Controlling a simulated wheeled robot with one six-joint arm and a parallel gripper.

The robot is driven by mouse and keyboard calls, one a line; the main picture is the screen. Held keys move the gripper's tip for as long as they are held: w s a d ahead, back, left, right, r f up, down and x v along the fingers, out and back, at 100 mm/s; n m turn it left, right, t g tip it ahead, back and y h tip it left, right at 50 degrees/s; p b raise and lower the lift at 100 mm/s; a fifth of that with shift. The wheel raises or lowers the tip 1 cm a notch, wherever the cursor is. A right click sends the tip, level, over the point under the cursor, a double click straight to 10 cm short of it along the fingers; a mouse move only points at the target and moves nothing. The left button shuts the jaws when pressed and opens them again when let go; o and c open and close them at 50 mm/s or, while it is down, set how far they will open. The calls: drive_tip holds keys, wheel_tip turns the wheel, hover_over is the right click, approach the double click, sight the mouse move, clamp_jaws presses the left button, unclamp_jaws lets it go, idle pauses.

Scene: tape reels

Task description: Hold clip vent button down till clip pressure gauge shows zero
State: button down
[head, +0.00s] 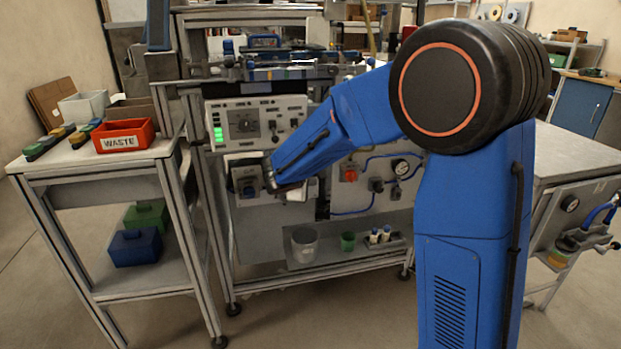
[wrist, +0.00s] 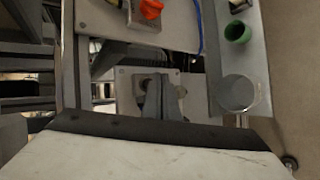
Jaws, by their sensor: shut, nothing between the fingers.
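My gripper (head: 274,182) reaches down and left to a small pale plate (head: 247,197) on the machine's lower front. In the wrist view the closed fingers (wrist: 158,92) point at this plate (wrist: 124,90) and cover its middle, where a dark round fitting partly shows behind them. I cannot tell whether the fingertips touch it. No vent button can be made out for certain. A round white-faced gauge (head: 400,167) sits on the panel to the right; its needle is too small to read. Another gauge (head: 570,203) is on the right-hand bench. Neither label is legible.
An orange-red knob (head: 350,175) is on the panel right of my gripper; it also shows in the wrist view (wrist: 150,9). Below are a grey cup (head: 304,244) and a green cup (head: 348,241). A control panel with green lights (head: 217,131) is above. A red WASTE bin (head: 125,138) stands left.

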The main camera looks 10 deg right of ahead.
drive_tip(key=shift+s, duration=0.1)
drive_tip(key=s, duration=0.4)
drive_tip(key=shift+s, duration=0.4)
drive_tip(key=shift+d, duration=0.1)
drive_tip(key=s+d+r+m+g, duration=0.2)
drive_tip(key=s+d+m, duration=0.3)
drive_tip(key=s, duration=0.5)
drive_tip(key=s+d+r+m+g, duration=0.2)
drive_tip(key=s+d, duration=0.5)
drive_tip(key=s, duration=0.3)
drive_tip(key=s+a+f+m+y, duration=0.1)
drive_tip(key=s+a+m+y, duration=0.1)
drive_tip(key=s, duration=0.8)
drive_tip(key=s+a+m+y, duration=0.2)
drive_tip(key=s+m+y, duration=0.1)
drive_tip(key=s, duration=0.8)
drive_tip(key=shift+a+f+m+g+y, duration=0.2)
drive_tip(key=shift+f+m+g+y, duration=0.15)
drive_tip(key=shift+y, duration=0.35)
